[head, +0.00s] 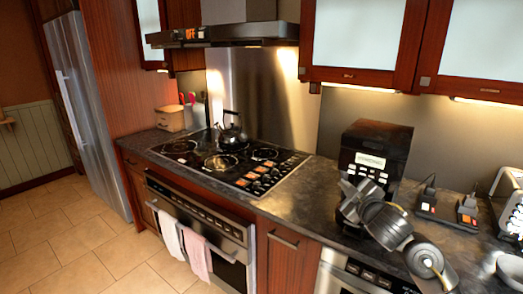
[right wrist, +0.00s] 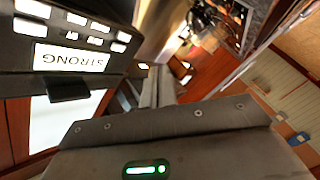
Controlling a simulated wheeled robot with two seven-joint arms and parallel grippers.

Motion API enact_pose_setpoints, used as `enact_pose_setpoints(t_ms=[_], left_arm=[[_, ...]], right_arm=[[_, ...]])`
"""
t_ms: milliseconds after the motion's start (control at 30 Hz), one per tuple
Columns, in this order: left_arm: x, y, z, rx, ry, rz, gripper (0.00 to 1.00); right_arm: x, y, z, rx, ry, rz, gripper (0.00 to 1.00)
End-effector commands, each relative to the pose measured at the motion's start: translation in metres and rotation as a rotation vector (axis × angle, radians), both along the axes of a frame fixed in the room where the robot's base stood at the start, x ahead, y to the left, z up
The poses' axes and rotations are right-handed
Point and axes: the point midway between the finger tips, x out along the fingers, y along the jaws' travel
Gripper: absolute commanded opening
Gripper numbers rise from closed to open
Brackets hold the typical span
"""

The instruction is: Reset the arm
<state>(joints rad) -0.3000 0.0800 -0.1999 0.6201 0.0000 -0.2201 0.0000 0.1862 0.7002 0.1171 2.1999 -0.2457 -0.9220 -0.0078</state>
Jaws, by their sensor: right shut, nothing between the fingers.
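My right gripper (head: 352,192) is in front of the black countertop appliance (head: 378,147) in the head view, with my right arm reaching in from the lower right. In the right wrist view the gripper's fingers (right wrist: 158,85) are together and nothing shows between them. The appliance's front panel (right wrist: 75,45), with a lit label reading "STRONG" upside down, is close on the left of that view. I cannot tell whether the gripper touches the appliance. My left gripper is not in view.
A black cooktop (head: 225,158) with a kettle (head: 231,128) lies to the left. An oven with towels (head: 195,248) is below it. Small dark devices (head: 446,205) and a toaster (head: 510,200) stand at the right. Wall cabinets (head: 365,40) hang above. The counter between cooktop and appliance is bare.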

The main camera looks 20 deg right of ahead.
Motion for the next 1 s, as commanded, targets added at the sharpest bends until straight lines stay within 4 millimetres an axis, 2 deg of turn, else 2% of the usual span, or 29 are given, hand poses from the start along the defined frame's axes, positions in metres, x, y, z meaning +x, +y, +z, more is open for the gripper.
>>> enact_pose_setpoints(t_ms=[67,167,267,333,400,467,500,600,700,800,1000], left_arm=[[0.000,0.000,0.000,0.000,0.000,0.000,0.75],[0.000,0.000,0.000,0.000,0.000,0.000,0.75],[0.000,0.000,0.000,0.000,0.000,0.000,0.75],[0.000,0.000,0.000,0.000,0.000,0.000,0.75],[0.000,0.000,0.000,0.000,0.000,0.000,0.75],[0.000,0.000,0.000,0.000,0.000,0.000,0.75],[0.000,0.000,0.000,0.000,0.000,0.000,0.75],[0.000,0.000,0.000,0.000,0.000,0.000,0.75],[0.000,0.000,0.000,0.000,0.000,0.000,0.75],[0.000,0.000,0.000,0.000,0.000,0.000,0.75],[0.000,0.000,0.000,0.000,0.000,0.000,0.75]], right_arm=[[0.000,0.000,-0.001,0.001,0.002,0.000,0.00],[-0.004,0.006,-0.017,0.020,0.030,-0.003,0.00],[-0.017,0.020,-0.057,0.073,0.110,-0.013,0.00],[-0.034,0.035,-0.098,0.132,0.196,-0.028,0.00],[-0.060,0.054,-0.144,0.200,0.301,-0.050,0.00],[-0.087,0.071,-0.182,0.262,0.399,-0.074,0.00],[-0.107,0.083,-0.205,0.302,0.463,-0.089,0.00],[-0.156,0.111,-0.251,0.394,0.614,-0.132,0.00],[-0.200,0.133,-0.280,0.466,0.736,-0.170,0.00],[-0.236,0.152,-0.300,0.525,0.835,-0.201,0.00],[-0.301,0.185,-0.323,0.627,1.006,-0.260,0.00]])
